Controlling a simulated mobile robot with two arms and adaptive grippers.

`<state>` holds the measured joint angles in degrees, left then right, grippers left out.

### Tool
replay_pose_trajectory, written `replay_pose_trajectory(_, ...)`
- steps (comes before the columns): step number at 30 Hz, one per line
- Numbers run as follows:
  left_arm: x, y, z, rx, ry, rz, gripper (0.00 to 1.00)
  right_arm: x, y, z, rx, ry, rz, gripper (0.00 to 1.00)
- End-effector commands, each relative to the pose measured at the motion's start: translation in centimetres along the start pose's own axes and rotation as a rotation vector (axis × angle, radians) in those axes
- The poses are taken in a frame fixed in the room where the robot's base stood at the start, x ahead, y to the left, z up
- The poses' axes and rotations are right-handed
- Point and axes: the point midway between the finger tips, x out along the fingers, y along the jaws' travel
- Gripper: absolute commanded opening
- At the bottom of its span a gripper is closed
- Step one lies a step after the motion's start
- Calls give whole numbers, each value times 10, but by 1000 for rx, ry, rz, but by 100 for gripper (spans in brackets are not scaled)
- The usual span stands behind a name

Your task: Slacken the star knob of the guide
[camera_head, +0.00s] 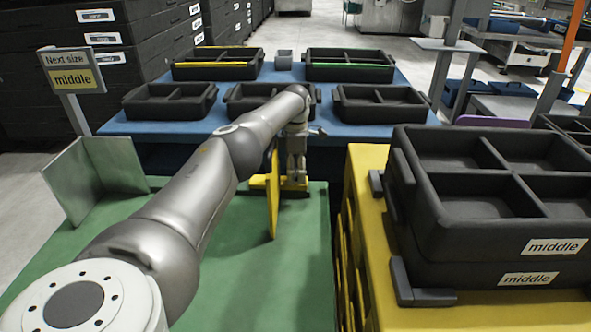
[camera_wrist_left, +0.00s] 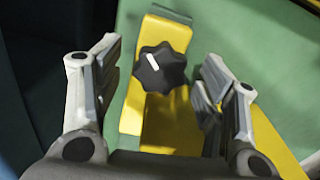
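The yellow guide (camera_head: 272,200) stands on the green table top, with an upright plate and a flat foot. The black star knob (camera_wrist_left: 160,68), with a white line on it, sits on the guide's yellow foot (camera_wrist_left: 160,35) in the left wrist view. In the head view the knob is hidden behind my left gripper (camera_head: 297,172), which points down over the foot. In the wrist view my left gripper (camera_wrist_left: 160,62) is open, one finger on each side of the knob. Gaps show between the fingers and the knob. My right gripper is not in view.
A grey metal angle plate (camera_head: 95,178) stands on the green table (camera_head: 240,285) at left, near a sign (camera_head: 72,75) reading "Next size middle". Black trays (camera_head: 380,104) stand on a blue table behind. Stacked "middle" trays (camera_head: 490,235) sit on a yellow stand at right.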

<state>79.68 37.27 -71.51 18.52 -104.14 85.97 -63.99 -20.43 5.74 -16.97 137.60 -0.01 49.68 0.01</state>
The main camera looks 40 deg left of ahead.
Motion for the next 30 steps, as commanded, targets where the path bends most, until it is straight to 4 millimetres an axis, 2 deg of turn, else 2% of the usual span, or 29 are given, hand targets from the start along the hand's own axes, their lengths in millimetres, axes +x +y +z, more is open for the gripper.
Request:
replay_pose_trajectory(8, -1, 0, 0, 0, 0, -1, 67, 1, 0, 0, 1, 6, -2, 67)
replay_pose_trajectory(11, -7, 0, 0, 1, -1, 1, 67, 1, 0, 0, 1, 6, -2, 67)
replay_pose_trajectory(14, -22, 1, 0, 2, -2, 2, 67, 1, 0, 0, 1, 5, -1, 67)
replay_pose_trajectory(24, -93, 0, 0, 0, -2, 2, 67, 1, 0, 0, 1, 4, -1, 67)
replay_pose_trajectory(30, -115, 0, 0, 0, 0, 0, 67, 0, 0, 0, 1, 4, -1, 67)
